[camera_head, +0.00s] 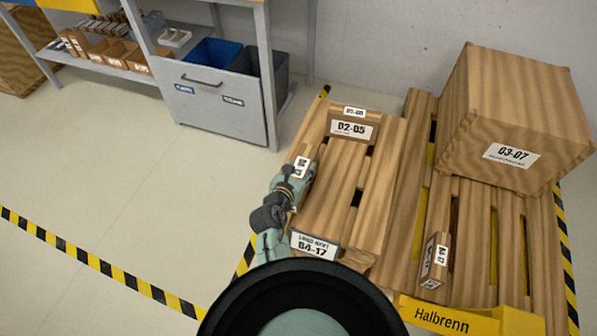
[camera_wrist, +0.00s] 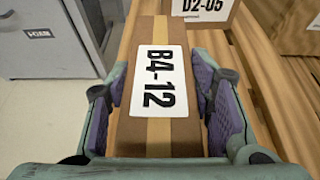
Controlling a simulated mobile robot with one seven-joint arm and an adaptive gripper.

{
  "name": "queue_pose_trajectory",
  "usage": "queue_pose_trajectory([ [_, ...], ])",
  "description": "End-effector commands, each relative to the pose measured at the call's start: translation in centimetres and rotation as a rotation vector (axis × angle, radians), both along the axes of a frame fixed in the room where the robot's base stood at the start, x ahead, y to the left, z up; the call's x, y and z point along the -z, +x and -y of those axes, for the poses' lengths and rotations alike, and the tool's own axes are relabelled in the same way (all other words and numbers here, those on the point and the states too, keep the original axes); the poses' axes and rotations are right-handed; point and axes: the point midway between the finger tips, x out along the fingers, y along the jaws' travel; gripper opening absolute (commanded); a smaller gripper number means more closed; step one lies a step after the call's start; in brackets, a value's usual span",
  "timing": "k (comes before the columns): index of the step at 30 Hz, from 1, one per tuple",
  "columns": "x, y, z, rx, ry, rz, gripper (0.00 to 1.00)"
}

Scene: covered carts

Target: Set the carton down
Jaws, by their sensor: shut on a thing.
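My gripper (camera_head: 294,180) is shut on a long brown carton (camera_head: 309,142), at the left edge of the wooden pallet stack in the head view. In the wrist view, the carton (camera_wrist: 149,134) lies between the purple finger pads of my gripper (camera_wrist: 160,95). It has a tan tape stripe and a white label reading B4-12. I cannot tell whether its underside touches the wood below. A carton marked D2-05 (camera_head: 345,139) sits just beyond on the pallet (camera_head: 337,190); it also shows in the wrist view (camera_wrist: 205,22).
A large carton marked 03-07 (camera_head: 517,92) stands on the right pallet. A small carton (camera_head: 435,259) stands nearer. A B4-17 placard (camera_head: 314,245) is at the near edge, and a yellow Halbrenn sign (camera_head: 441,318) in front. A grey shelf unit (camera_head: 222,101) stands behind; left floor is clear.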

Motion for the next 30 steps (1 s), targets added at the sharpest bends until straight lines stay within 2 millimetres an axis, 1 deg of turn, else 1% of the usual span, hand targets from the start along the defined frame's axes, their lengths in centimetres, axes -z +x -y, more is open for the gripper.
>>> queue_pose_trajectory([
  [1,0.84,-0.07,0.08,-0.001,0.0,0.007,0.0],
  [2,0.94,-0.13,0.12,-0.001,0.0,0.007,0.0],
  [11,0.68,-0.21,0.15,-0.003,-0.001,0.008,0.0],
  [16,1.09,-0.21,0.13,-0.002,0.0,0.007,0.0],
  [17,1.38,-0.31,0.14,-0.002,0.0,0.002,0.48],
  [26,1.36,-0.32,0.16,-0.002,0.0,0.002,0.68],
  [30,1.36,-0.31,0.16,-0.002,0.0,0.002,0.68],
])
